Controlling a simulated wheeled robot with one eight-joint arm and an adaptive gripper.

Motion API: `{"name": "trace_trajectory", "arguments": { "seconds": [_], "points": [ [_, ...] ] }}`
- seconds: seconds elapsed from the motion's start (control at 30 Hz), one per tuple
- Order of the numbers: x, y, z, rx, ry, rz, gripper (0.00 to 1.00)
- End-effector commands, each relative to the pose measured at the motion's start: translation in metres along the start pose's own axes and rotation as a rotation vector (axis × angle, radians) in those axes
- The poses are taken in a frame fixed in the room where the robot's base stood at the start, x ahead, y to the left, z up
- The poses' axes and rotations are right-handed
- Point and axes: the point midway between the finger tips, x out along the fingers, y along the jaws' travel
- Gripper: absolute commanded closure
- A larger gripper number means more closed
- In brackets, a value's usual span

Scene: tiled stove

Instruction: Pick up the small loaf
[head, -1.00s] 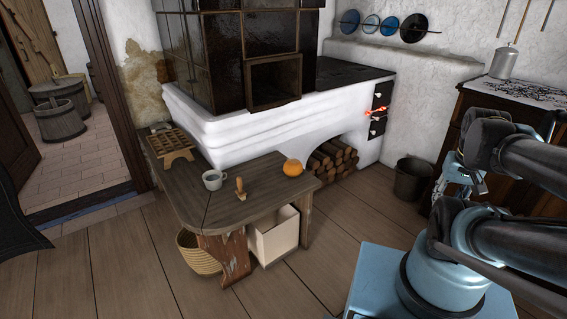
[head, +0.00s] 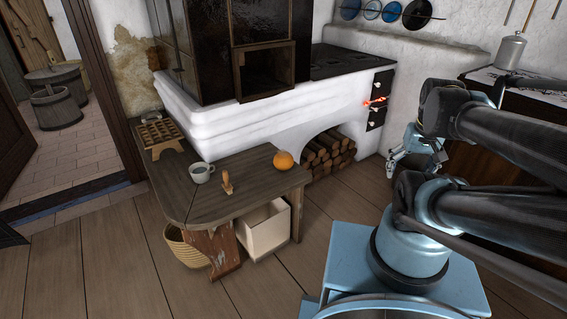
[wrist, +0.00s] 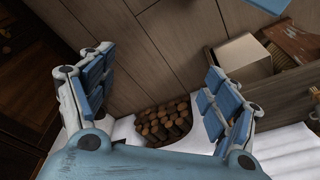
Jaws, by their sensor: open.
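A small round orange-brown thing (head: 284,160), which looks like the small loaf, sits on the wooden bench (head: 255,197) near its right end in the head view. My gripper (head: 405,162) is to the right of the bench, well apart from the loaf and partly hidden by my arm. In the wrist view my gripper (wrist: 155,72) is open, its blue-padded fingers wide apart with nothing between them. I cannot make out the loaf in the wrist view.
A grey mug (head: 201,172) and a small upright brown wooden object (head: 227,182) stand left of the loaf. A pale box (head: 266,228) and a basket (head: 186,248) are underneath. Firewood (head: 326,152) fills the stove's arch.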

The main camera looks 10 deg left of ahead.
Motion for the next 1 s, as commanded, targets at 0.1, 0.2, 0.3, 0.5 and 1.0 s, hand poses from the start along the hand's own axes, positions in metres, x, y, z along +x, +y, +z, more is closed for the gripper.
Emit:
{"name": "trace_trajectory", "arguments": {
  "seconds": [0.1, 0.2, 0.3, 0.5, 1.0],
  "points": [
    [-0.01, -0.01, -0.023, -0.085, -0.003, -0.024, 0.0],
    [-0.017, -0.02, -0.045, -0.172, -0.005, -0.05, 0.0],
    [-0.022, -0.03, -0.067, -0.259, -0.006, -0.075, 0.0],
    [-0.027, -0.055, -0.11, -0.434, -0.006, -0.128, 0.0],
    [-0.007, -0.137, -0.217, -0.871, 0.019, -0.261, 0.0]
  ]
}}
